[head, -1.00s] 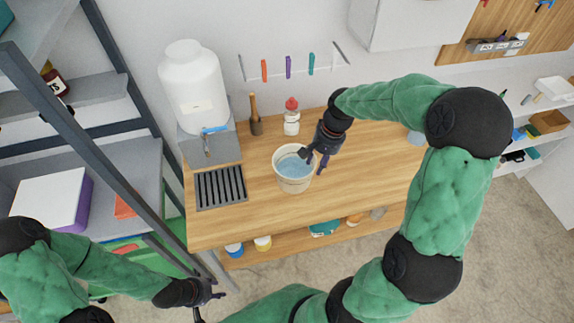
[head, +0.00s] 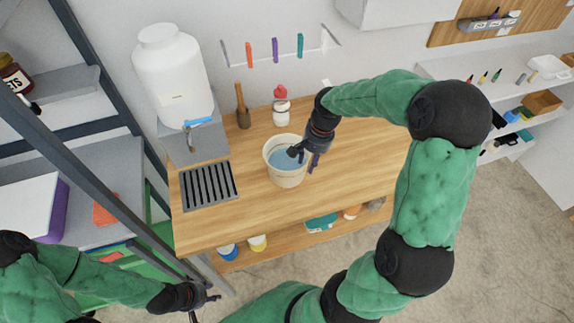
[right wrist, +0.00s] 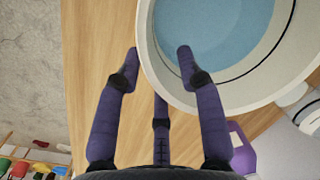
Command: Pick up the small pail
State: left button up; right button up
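The small pail (head: 287,179) is a cream-white bucket with pale blue inside, upright on the wooden table. In the right wrist view its rim (right wrist: 158,62) fills the upper right. My right gripper (head: 301,156) is at the pail's right side with fingers spread. In the right wrist view (right wrist: 158,58) one finger overlaps the pail's inside and the opposite finger is outside the rim, over the table. I cannot tell whether either touches the wall. My left gripper (head: 204,306) is low at the left, empty, fingers apart, away from the pail.
The wooden table (head: 232,226) also holds a dark drain grate (head: 209,186), a large white jug (head: 173,75) on a grey stand, a wooden-handled tool (head: 242,107) and a red-capped bottle (head: 281,112). A metal shelf frame (head: 88,165) stands left. The table is clear right of the pail.

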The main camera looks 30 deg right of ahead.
aim_at(303, 179)
jog(key=f, duration=0.1)
jog(key=f+b, duration=0.1)
jog(key=f, duration=0.3)
jog(key=shift+w+a+b, duration=0.1)
jog(key=shift+a+b, duration=0.25)
jog(key=shift+a, duration=0.05)
grip_shut()
jog(key=shift+r, duration=0.1)
